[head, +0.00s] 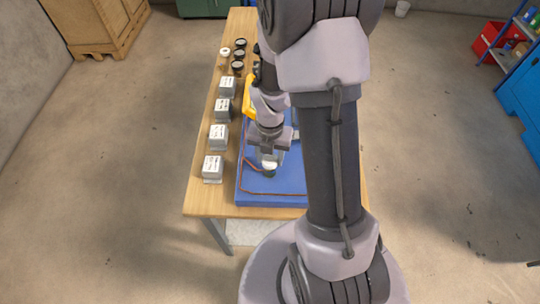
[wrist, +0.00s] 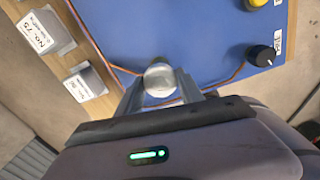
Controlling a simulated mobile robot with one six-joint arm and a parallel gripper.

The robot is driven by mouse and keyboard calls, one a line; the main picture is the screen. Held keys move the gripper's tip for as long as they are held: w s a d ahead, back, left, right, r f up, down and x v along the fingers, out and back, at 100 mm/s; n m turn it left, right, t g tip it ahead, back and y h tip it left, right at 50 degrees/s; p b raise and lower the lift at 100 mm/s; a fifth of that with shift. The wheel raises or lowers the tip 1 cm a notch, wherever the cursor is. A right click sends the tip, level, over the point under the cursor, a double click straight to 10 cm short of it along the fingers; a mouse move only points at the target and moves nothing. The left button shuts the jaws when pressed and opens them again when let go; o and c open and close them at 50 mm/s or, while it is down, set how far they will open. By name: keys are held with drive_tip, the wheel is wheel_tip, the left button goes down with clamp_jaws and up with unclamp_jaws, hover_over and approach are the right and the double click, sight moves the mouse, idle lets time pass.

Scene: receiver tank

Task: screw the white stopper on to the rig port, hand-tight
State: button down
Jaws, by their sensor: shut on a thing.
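The white stopper (head: 270,164) is between the fingertips of my gripper (head: 271,158), low over the front part of the blue rig board. In the wrist view the stopper (wrist: 160,80) shows as a pale round top, and my gripper (wrist: 160,88) is shut on it from both sides. A dark green round piece (head: 269,173), which looks like the rig port, shows directly under the stopper in the head view. Whether the stopper touches it or its thread is engaged, I cannot tell. In the wrist view the stopper and fingers hide the port.
The blue board (head: 255,187) lies on a wooden table (head: 200,185). Several labelled grey-white boxes (head: 213,166) stand along the left side. Jars (head: 238,66) stand at the back. A copper-coloured line (wrist: 225,82) runs across the board, and a black knob (wrist: 261,56) stands on it.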

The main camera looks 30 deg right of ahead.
drive_tip(key=shift+f, duration=0.1)
idle(0.6)
drive_tip(key=shift+f, duration=0.35)
